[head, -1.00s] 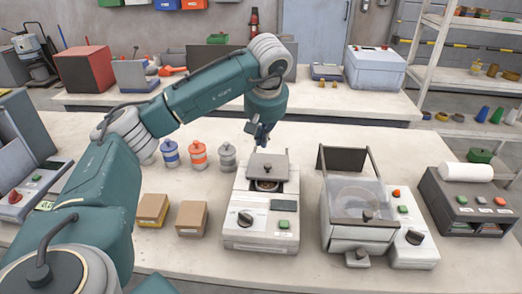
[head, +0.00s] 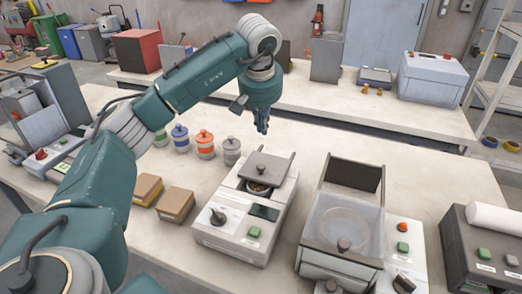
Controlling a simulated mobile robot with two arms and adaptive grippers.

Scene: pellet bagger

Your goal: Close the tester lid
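The tester (head: 237,222) looks to be the white box with a black knob, dark display and green button in the middle of the bench. Its grey lid (head: 276,173), with a small knob on top, sits towards the back. A round opening with brown contents (head: 257,188) shows in front of the lid, so the tester is open. My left gripper (head: 262,128) points down above and behind the lid, apart from it. Its fingers look close together, but I cannot tell whether they are shut. Nothing shows in them. My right gripper is out of view.
A second machine (head: 335,255) with a clear cover stands close to the right of the tester. Several small jars (head: 204,145) stand to its left, with two cardboard boxes (head: 175,204) in front of them. A dark printer-like unit (head: 478,250) is at the far right.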

